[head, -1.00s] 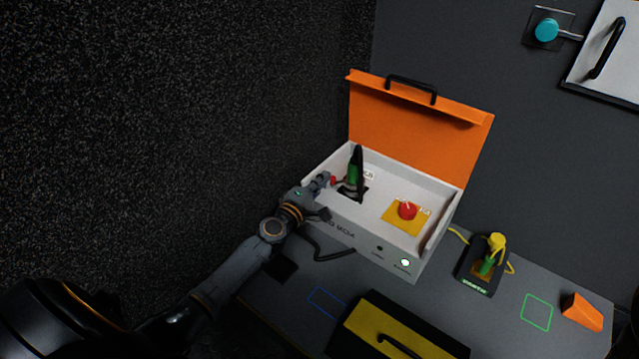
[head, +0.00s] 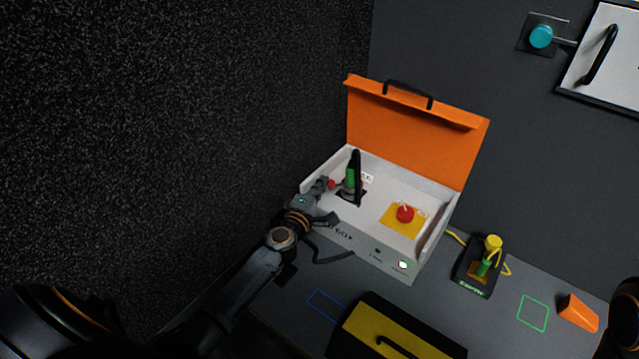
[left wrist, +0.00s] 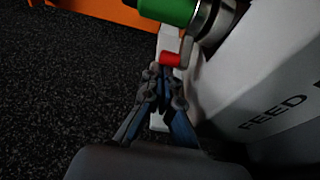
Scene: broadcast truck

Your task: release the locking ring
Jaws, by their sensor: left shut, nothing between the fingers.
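The green connector (head: 351,178) stands in the left part of the open case, with a black upright piece beside it. In the left wrist view the green body (left wrist: 172,9) shows at the top, with the silver locking ring (left wrist: 208,22) around its end. A red-tipped tab (left wrist: 171,59) sticks out from the ring; its red end (head: 331,184) also shows in the head view. My left gripper (left wrist: 158,76) is shut and empty, its fingertips just below and left of the red tip; whether they touch it is unclear. In the head view this gripper (head: 321,184) is at the case's left wall. My right gripper is out of view.
The case has a raised orange lid (head: 410,130) and a red knob (head: 405,213) on a yellow plate. A yellow case (head: 375,325) lies in front. A small black stand (head: 478,275) with a green and yellow plug and an orange wedge (head: 577,313) are at right.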

